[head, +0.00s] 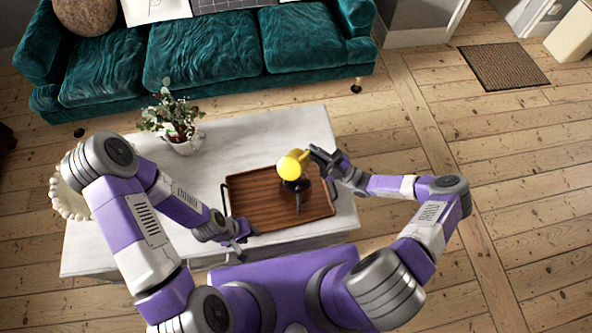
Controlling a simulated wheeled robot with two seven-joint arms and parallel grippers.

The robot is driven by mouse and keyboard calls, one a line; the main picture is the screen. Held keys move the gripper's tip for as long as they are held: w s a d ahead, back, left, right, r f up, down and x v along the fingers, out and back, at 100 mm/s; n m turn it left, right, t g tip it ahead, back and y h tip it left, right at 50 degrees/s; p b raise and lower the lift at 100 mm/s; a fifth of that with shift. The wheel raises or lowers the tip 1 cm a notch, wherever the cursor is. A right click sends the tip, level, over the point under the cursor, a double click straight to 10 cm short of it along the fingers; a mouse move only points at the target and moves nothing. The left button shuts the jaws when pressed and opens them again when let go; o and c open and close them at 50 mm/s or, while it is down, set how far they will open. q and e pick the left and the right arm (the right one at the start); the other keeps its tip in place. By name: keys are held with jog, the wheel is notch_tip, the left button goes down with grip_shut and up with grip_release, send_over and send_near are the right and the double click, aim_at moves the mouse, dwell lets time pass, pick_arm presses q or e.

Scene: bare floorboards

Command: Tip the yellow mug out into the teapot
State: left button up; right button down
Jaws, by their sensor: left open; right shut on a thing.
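The yellow mug (290,167) is held up above the brown wooden tray (257,218), tilted over on its side. My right gripper (312,154) is shut on it at its right side. Just below the mug, a dark teapot (298,187) stands on the tray, its upper part partly hidden by the mug. Whether anything leaves the mug cannot be seen. My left gripper (240,246) is open and empty near the tray's front left corner.
The tray has dark handles and lies on a white table (250,134). A potted plant (177,128) stands at the back left of the table. A beaded round object (66,200) is at its left edge. A green sofa (205,55) is behind. The tray's left part is clear.

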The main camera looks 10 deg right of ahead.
aim_at(298, 161)
jog(key=s+n+g, duration=0.1)
jog(key=n, duration=0.1)
jog(key=s+a+n+g+p, duration=0.1)
jog(key=n+g, duration=0.1)
jog(key=s+a+r+n+g+y+p, duration=0.1)
jog(key=n, duration=0.2)
jog(key=shift+s+a, duration=0.1)
jog(key=shift+a, duration=0.1)
